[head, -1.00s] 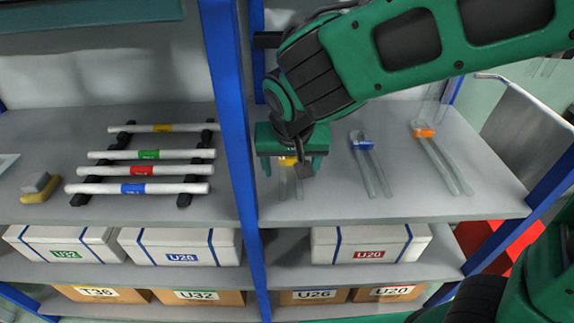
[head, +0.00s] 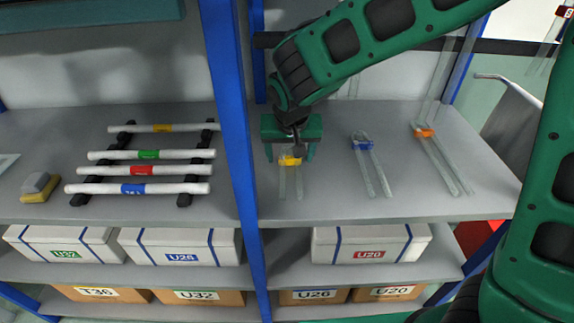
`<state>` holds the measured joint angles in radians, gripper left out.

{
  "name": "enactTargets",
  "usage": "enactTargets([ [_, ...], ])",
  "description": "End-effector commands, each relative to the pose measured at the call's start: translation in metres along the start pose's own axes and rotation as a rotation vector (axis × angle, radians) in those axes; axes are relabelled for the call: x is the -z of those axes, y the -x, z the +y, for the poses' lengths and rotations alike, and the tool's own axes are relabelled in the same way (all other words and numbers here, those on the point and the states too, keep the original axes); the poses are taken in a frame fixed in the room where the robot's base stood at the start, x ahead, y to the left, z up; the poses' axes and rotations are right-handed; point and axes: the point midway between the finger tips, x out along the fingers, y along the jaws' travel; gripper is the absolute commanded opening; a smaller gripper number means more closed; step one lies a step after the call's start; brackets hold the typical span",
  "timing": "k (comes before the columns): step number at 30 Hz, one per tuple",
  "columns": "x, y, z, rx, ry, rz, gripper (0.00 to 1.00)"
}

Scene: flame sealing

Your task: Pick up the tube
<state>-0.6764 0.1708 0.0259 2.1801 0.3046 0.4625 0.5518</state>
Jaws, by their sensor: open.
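White tubes lie across a black rack on the left shelf. From back to front they carry a yellow label (head: 162,128), a green label (head: 149,154), a red label (head: 142,171) and a blue label (head: 133,189). On the right shelf are clear glass pieces with a yellow band (head: 290,160), a blue band (head: 362,143) and an orange band (head: 424,132). My gripper (head: 290,154) points down over the right shelf, open, its fingers either side of the yellow-banded piece at its back end. I cannot tell whether they touch it.
A blue upright (head: 231,150) separates the left and right shelf bays. A yellow and grey block (head: 39,188) lies on the left. White boxes (head: 370,243) stand on the shelf below. The front of the right shelf is clear.

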Motion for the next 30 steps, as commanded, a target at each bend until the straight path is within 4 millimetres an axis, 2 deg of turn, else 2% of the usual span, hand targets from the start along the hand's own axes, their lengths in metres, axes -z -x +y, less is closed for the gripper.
enactTargets([
  [8, 0.000, -0.003, 0.000, 0.000, -0.001, 0.000, 0.69],
  [14, 0.000, -0.003, 0.000, 0.000, -0.001, 0.000, 0.24],
  [24, 0.001, -0.002, 0.000, 0.000, -0.001, 0.001, 0.24],
  [30, 0.006, 0.011, 0.000, 0.001, -0.003, 0.001, 0.24],
])
